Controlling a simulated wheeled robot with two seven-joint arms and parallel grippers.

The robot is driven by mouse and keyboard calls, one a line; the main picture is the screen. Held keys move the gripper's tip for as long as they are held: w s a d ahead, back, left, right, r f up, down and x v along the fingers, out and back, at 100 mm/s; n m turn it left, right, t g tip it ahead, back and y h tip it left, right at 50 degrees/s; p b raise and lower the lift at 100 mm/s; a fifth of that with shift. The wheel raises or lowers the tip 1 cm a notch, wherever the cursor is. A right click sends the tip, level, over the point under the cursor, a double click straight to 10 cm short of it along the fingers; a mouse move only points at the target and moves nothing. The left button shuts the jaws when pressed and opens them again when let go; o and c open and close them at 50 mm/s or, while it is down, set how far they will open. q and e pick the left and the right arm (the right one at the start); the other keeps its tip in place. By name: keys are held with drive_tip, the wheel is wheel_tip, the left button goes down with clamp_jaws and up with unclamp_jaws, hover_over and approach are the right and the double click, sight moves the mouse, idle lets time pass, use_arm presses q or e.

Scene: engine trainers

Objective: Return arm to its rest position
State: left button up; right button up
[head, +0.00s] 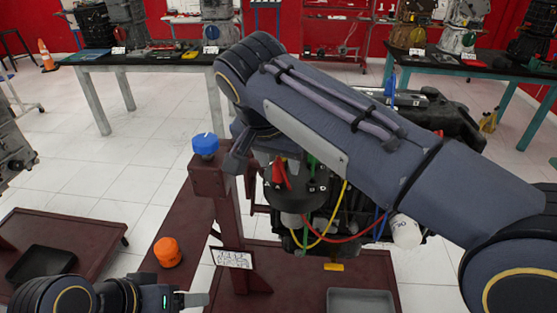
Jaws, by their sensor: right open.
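My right arm (370,135) reaches in from the right across the middle of the head view and bends down at its far end. My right gripper (238,157) is open and empty, just right of a blue cap on the dark red stand and apart from it. The arm hides much of the engine (345,215) behind it. My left gripper (192,299) is low at the lower left, near the frame's bottom edge. Its fingers show only in part, so I cannot tell whether it is open.
The blue cap (205,144) sits on top of the dark red engine stand (230,215). An orange cap (167,251) lies on the stand's base. A grey tray (360,300) is at the bottom. Tables (130,62) with engines stand behind.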

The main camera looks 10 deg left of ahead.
drive_tip(key=d+p+v, duration=0.1)
drive_tip(key=v, duration=0.6)
drive_tip(key=s+d+f+n+g+y, duration=0.1)
drive_tip(key=d+f+y, duration=0.15)
drive_tip(key=d, duration=0.65)
drive_tip(key=s+d+f+y, duration=0.1)
drive_tip(key=d+f, duration=0.2)
drive_tip(key=d, duration=0.6)
drive_tip(key=s+d+f+t, duration=0.1)
drive_tip(key=s+d+f, duration=0.3)
drive_tip(key=s+f, duration=0.3)
drive_tip(key=s+d+f+t+y+p, duration=0.1)
drive_tip(key=s+d+f, duration=0.2)
drive_tip(key=s+f, duration=0.4)
drive_tip(key=shift+s+d+f, duration=0.35)
drive_tip(key=shift+s+f, duration=0.05)
drive_tip(key=shift+s, duration=0.45)
